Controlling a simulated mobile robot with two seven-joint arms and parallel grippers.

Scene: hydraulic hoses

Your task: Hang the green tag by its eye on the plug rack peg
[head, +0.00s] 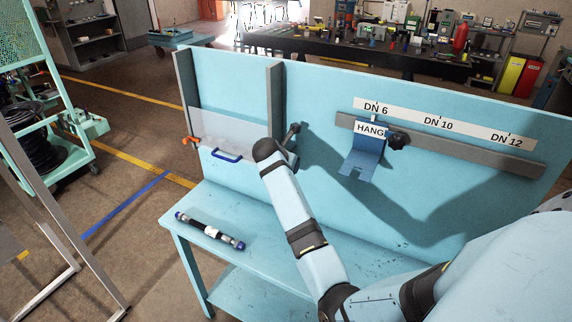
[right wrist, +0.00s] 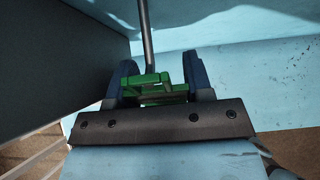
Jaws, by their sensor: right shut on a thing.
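The green tag (right wrist: 152,90) sits between the two dark blue fingers of my right gripper (right wrist: 160,78) in the right wrist view, and the gripper is shut on it. A thin grey rod (right wrist: 147,35), which looks like the peg, runs down from the top of that view to behind the tag. I cannot tell whether the rod passes through the tag's eye or only lies behind it. In the head view my right wrist hides the tag, close to the grey upright (head: 275,105); a dark round-ended piece (head: 293,131) shows beside it. My left gripper is out of view.
A blue bracket (head: 364,160) with a black knob hangs on the grey rail (head: 460,148) under the DN labels. A clear panel with a blue handle (head: 227,155) is left of the upright. A dark hose (head: 211,231) with blue ends lies on the bench (head: 262,250).

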